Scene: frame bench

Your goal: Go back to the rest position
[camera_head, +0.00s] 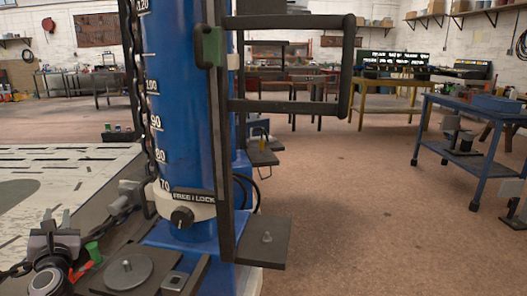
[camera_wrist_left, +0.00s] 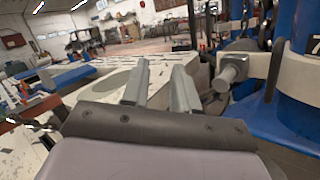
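My left gripper (camera_head: 56,218) is at the lower left of the head view, beside the blue column's base. In the left wrist view its two grey fingers (camera_wrist_left: 161,88) stand apart with nothing between them. The gripper is open and empty. A grey cylindrical clamp part (camera_wrist_left: 232,70) is close to the right of the fingers in that view. The blue column (camera_head: 178,100) with a printed scale and a hanging chain (camera_head: 140,70) stands in front of me. I do not make out my right gripper in either view.
A black frame (camera_head: 290,108) sticks out right of the column. A dark plate (camera_head: 266,240) juts out low beside it. The white bench surface (camera_head: 70,160) is at left. A blue cart (camera_head: 430,150) stands at right. Open floor (camera_head: 350,220) lies between.

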